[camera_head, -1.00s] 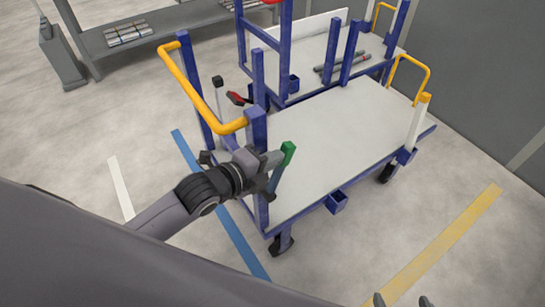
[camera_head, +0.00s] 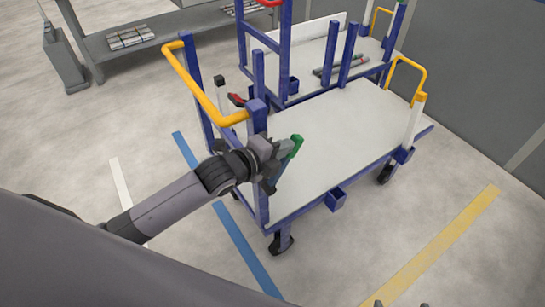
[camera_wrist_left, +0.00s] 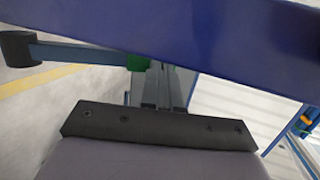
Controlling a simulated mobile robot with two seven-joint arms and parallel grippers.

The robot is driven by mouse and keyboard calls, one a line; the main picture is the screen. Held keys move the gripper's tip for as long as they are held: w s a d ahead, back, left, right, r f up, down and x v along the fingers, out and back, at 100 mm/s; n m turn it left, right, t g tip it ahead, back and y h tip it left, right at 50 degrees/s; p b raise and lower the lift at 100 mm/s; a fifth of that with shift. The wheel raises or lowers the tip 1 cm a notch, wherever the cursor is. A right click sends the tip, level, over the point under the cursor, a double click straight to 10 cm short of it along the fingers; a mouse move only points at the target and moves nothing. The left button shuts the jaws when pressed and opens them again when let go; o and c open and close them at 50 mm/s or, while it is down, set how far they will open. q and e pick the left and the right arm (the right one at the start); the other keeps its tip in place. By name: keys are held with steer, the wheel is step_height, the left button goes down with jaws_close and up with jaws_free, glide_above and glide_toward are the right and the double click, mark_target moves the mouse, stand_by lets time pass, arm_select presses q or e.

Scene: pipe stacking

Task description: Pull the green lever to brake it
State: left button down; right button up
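The green lever (camera_head: 297,145) is at the near left corner of the front cart, beside a blue post. Its green top leans to the right over the cart's edge. My left gripper (camera_head: 285,150) is at the lever's green top, seeming to touch it. In the left wrist view, part of the green lever (camera_wrist_left: 165,62) shows by the far ends of my grey fingers; a blue beam hides the rest. I cannot tell whether the fingers are closed on it. My right gripper (camera_head: 401,303) shows only two fingertips at the bottom edge, apart with nothing visible between them.
The front cart (camera_head: 350,130) has an empty light deck, a yellow handle (camera_head: 190,80) at left and a blue post (camera_head: 258,125) close to my left wrist. A second cart (camera_head: 310,75) with pipes stands behind. A grey bench (camera_head: 160,28) is at back left. Floor at front right is clear.

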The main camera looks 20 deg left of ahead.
mark_target(298, 145)
arm_select(q)
steer(key=shift+x, duration=0.85)
steer(key=shift+w+d+f, duration=0.3)
steer(key=shift+w+d, duration=0.2)
steer(key=shift+w, duration=0.05)
steer(key=shift+w+d+f, duration=0.25)
steer(key=shift+w+d, duration=0.25)
steer(key=shift+w, duration=0.05)
arm_select(e)
steer(key=shift+f, duration=0.35)
steer(key=shift+s+r, duration=0.1)
steer(key=shift+r, duration=0.05)
